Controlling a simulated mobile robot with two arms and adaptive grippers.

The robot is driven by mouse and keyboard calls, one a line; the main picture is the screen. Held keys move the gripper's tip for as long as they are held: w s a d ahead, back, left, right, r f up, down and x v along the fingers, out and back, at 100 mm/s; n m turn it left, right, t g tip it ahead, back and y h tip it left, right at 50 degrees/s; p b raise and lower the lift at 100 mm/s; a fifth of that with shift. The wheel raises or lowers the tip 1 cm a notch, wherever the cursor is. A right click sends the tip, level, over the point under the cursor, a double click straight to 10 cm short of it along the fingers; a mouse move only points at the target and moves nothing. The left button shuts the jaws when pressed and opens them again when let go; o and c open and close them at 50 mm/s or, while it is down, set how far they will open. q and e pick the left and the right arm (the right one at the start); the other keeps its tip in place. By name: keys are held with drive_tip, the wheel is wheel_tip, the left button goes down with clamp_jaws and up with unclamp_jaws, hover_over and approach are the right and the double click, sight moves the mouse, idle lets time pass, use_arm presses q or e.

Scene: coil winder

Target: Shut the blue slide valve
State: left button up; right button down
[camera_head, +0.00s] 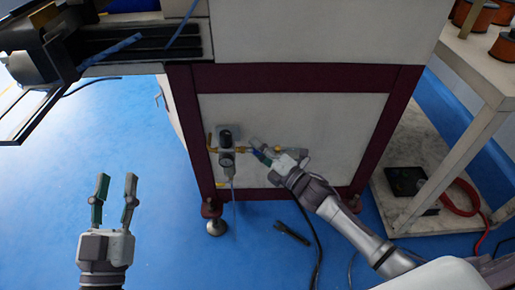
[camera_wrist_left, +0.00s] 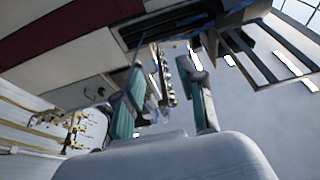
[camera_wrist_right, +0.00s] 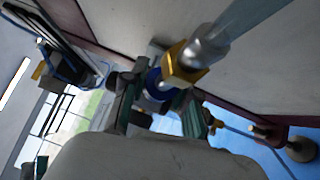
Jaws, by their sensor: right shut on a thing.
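The blue slide valve (camera_wrist_right: 154,83) shows in the right wrist view as a blue ring beside a brass hex fitting (camera_wrist_right: 182,66). My right gripper (camera_wrist_right: 158,108) is shut on it, with a finger on each side. In the head view my right gripper (camera_head: 258,149) is at the air fittings on the machine's front panel, and it mostly hides the valve. The valve's slide position cannot be told. My left gripper (camera_head: 115,186) is open and empty, low over the blue floor, well away from the panel.
A regulator with gauge (camera_head: 227,158) sits on the panel left of my right gripper. The machine's dark red frame (camera_head: 290,78) surrounds the panel. A bench with copper coils (camera_head: 478,18) stands at the right. Black cable (camera_head: 310,225) lies below.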

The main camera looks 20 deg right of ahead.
drive_tip(key=shift+s+d, duration=0.3)
drive_tip(key=shift+d, duration=0.8)
drive_tip(key=c, duration=1.3)
unclamp_jaws()
drive_tip(key=o, duration=0.5)
drive_tip(key=shift+s+d, duration=0.1)
drive_tip(key=shift+d, duration=0.05)
drive_tip(key=shift+c, duration=0.2)
use_arm(q)
drive_tip(key=shift+w+f+g, duration=0.2)
drive_tip(key=shift+f+g, duration=0.4)
drive_tip(key=shift+f, duration=0.3)
drive_tip(key=shift+a, duration=0.1)
use_arm(e)
drive_tip(key=v, duration=1.2)
